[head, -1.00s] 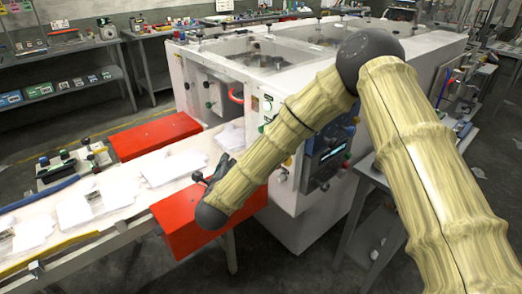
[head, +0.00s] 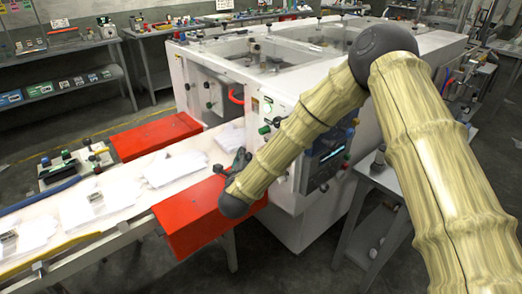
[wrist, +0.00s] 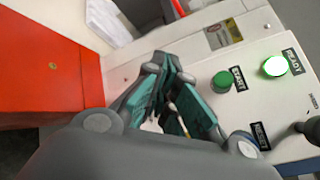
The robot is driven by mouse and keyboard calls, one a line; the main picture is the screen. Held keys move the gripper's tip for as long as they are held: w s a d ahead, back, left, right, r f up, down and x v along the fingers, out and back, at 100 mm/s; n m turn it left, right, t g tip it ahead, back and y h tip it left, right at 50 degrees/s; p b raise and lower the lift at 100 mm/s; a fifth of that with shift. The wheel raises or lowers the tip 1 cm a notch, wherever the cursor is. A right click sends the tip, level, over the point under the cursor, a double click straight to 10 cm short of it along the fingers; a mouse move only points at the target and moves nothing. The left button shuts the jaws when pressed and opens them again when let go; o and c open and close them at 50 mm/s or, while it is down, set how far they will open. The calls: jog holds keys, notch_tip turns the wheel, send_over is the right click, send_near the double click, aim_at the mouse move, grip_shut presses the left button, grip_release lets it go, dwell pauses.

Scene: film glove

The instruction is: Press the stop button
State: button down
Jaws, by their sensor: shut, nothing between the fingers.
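My gripper (wrist: 168,72) is shut and empty, in front of the white machine's control panel (wrist: 210,65). In the head view the gripper (head: 239,162) is near the panel's left side, partly hidden by my arm. I cannot make out a button marked stop; part of the panel is hidden behind my gripper. I cannot tell whether the fingers touch the panel.
A red guard (head: 195,218) stands below and left of the gripper, beside a conveyor (head: 110,225) carrying white film packs. Another red guard (head: 155,135) is on its far side. A dark screen (head: 327,150) is right of my forearm. A dark knob (wrist: 311,130) sits at the wrist view's right edge.

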jog(key=shift+w+d+f, duration=0.1)
jog(key=shift+w+d, duration=0.55)
jog(key=shift+d, duration=0.25)
jog(key=shift+d+b, duration=0.15)
jog(key=shift+b, duration=0.2)
dwell(0.7)
jog(key=shift+w+d, duration=0.2)
jog(key=shift+w+d+b, duration=0.25)
jog(key=shift+d+b, duration=0.1)
dwell(1.2)
jog(key=shift+s+a, duration=0.1)
jog(key=shift+s+a+b, duration=0.3)
jog(key=shift+s+a, duration=0.1)
jog(key=shift+a, duration=0.2)
jog(key=s+a, duration=0.1)
jog(key=a, duration=0.1)
jog(key=s+a+b, duration=0.1)
jog(key=s+a, duration=0.1)
dwell(0.8)
